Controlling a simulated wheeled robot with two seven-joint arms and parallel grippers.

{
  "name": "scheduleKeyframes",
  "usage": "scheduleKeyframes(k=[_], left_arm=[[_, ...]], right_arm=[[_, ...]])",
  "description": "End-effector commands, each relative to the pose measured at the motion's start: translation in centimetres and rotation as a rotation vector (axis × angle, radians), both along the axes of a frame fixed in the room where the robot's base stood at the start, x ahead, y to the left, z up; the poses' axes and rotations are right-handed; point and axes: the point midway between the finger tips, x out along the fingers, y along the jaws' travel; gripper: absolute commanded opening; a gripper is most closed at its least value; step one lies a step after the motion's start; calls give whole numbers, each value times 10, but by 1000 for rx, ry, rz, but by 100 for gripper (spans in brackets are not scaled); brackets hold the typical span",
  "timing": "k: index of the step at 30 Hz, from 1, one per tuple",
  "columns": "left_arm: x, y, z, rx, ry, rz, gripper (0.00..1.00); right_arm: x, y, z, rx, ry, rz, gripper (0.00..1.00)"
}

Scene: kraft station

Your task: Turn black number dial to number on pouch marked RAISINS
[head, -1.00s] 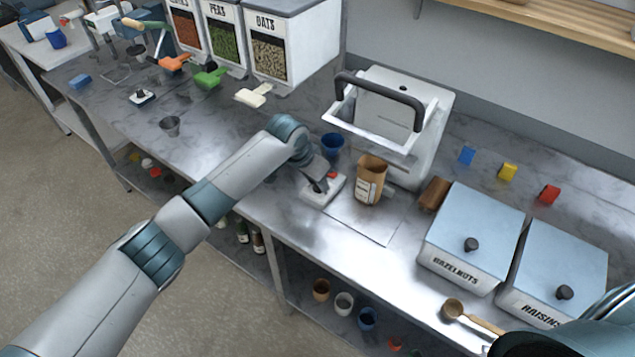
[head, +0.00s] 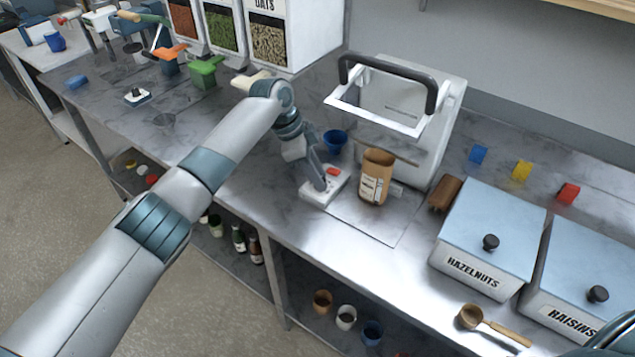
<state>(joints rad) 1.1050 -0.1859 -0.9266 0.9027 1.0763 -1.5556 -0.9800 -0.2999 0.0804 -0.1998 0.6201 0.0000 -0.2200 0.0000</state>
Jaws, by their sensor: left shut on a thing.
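A small white box (head: 318,196) with a red button (head: 333,172) sits on the steel counter. My left gripper (head: 321,184) reaches down onto its top and is shut on the black number dial, which the fingers mostly hide. The number it points to cannot be read. A brown open-topped pouch (head: 377,175) with a pale label stands upright just right of the box; its print is too small to read. My right gripper is out of view; only a bit of my right arm shows at the lower right corner.
A white sealer-like machine (head: 452,98) with a dark handle stands behind the pouch. A blue cup (head: 334,141) is behind the box. Bins marked HAZELNUTS (head: 488,225) and RAISINS (head: 590,265) stand right, with a scoop (head: 470,317) in front. Another small dial box (head: 138,97) sits far left.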

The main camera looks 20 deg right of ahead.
Motion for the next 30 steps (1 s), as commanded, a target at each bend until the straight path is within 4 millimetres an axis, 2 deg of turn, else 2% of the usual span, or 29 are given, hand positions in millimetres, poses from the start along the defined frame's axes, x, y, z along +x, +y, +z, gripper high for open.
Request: scheduleKeyframes(k=[4, 18, 19, 21, 30], left_arm=[[0, 0, -1, 0, 1, -42, 2], [0, 0, 0, 0, 0, -60, 2], [0, 0, 0, 0, 0, -59, 30], [0, 0, 0, 1, 0, -59, 43], [0, 0, 0, 1, 0, -59, 43]], right_arm=[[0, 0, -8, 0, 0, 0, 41], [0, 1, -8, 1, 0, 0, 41], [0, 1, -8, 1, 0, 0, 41], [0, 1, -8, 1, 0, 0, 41], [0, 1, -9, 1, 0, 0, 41]])
